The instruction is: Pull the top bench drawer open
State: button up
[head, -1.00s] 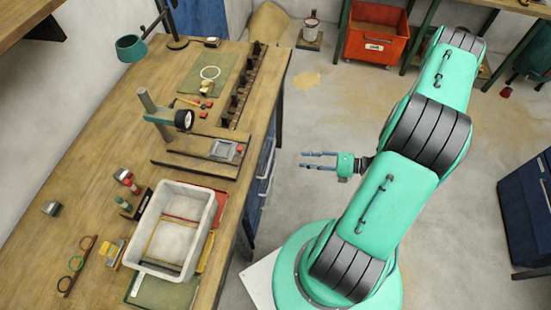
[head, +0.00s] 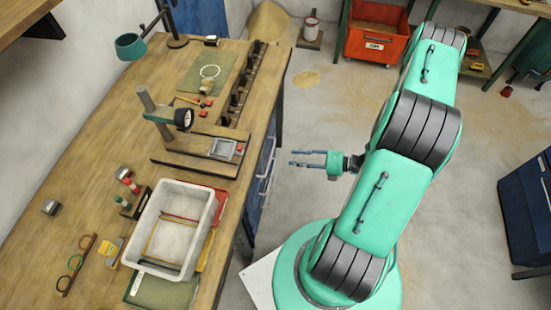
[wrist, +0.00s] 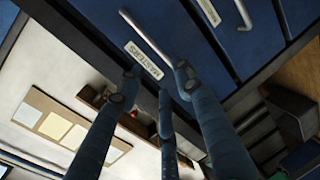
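The blue bench drawers (head: 262,185) show edge-on under the right side of the bench in the head view. In the wrist view, the drawer front nearest the bench top (wrist: 95,20) carries a "MASTERS" label (wrist: 143,60) and a pale bar handle (wrist: 147,38). It looks shut. My gripper (head: 292,158) is in front of the drawers, to their right, with its fingers spread and pointing at them. In the wrist view, the fingers (wrist: 155,78) are open and empty. One fingertip overlaps the handle's lower end; I cannot tell whether they touch.
A second handle (wrist: 217,42) sits beside the first on the blue unit. A red crate (head: 375,45) stands at the back.

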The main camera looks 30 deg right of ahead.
jog(key=b+x, duration=0.1)
jog(key=x, duration=0.8)
jog(key=shift+w+a, duration=0.25)
jog(key=shift+c, duration=0.5)
grip_shut()
